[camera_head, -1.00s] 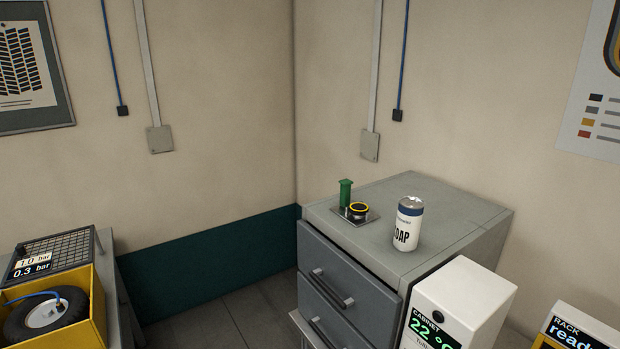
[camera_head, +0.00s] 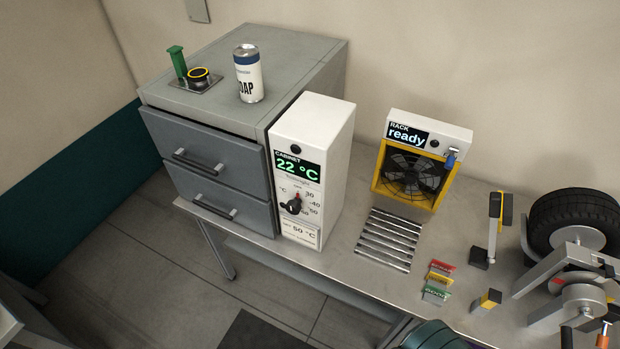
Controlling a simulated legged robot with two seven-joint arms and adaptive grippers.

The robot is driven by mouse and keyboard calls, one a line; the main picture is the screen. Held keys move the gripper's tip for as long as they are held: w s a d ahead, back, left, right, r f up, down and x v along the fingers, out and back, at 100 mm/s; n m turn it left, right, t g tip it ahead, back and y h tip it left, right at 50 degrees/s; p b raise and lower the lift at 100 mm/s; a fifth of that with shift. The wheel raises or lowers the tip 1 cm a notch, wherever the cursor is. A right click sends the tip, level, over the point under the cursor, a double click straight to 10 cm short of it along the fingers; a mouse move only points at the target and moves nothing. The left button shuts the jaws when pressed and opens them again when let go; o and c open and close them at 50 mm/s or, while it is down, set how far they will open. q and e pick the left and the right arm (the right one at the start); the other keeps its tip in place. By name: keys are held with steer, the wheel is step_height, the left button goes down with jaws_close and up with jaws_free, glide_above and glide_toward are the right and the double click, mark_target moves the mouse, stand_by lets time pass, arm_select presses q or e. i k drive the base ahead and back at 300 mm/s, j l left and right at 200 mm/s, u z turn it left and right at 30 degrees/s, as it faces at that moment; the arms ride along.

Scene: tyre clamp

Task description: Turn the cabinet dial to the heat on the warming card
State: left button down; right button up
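The white cabinet box (camera_head: 338,160) stands on the bench beside the grey drawer unit. Its green display (camera_head: 298,170) reads 22 °C. Below it is a black dial (camera_head: 292,206) with a scale around it; 30 and 40 show on its right, and the pointer's exact setting is too small to tell. A pale card (camera_head: 300,234) low on the cabinet front seems to read 50 or 60 °C. Neither of my grippers shows in this view.
The drawer unit (camera_head: 215,170) carries a soap can (camera_head: 248,78) and a green-handled part (camera_head: 177,62). Right of the cabinet are a slatted grille (camera_head: 385,240), a yellow-framed fan rack (camera_head: 410,172) reading ready, small coloured cards (camera_head: 438,280) and a tyre clamp (camera_head: 580,290). Floor is open in front.

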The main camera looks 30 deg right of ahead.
mark_target(293, 207)
steer(key=j+z, duration=0.25)
steer(key=z, duration=0.2)
steer(key=j+z, duration=0.25)
steer(key=z, duration=0.2)
steer(key=j+z, duration=0.2)
steer(key=z, duration=0.25)
steer(key=k+l, duration=0.05)
